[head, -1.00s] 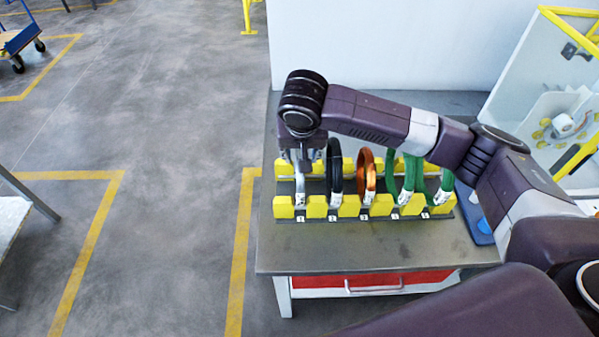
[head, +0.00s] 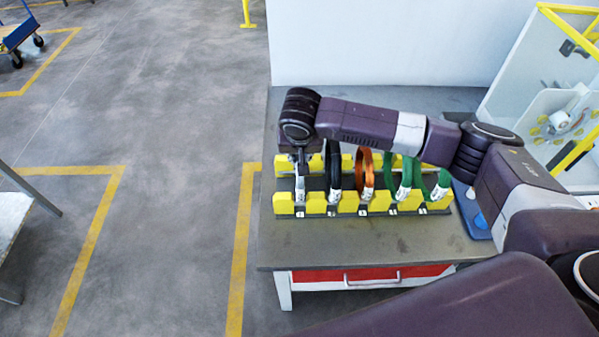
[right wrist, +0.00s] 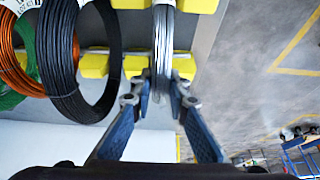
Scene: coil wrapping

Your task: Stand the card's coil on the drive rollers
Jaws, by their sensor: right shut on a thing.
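My right gripper (head: 301,165) reaches down from above at the left end of the yellow coil rack. In the right wrist view the gripper (right wrist: 163,88) has its fingers on both sides of a silver wire coil (right wrist: 163,50), shut on it. The silver coil (head: 300,188) stands upright, edge-on, in the leftmost rack place, with a white tag. My left gripper is not in view. No card is readable. A machine (head: 560,118) with round yellow parts stands behind a clear guard at right; I cannot tell which parts are drive rollers.
A black coil (head: 334,170), an orange coil (head: 365,170) and green coils (head: 408,178) stand in the rack (head: 348,203) to the right. The black coil is close beside the gripper. The table (head: 375,243) is bare in front. A blue object (head: 474,212) lies right of the rack.

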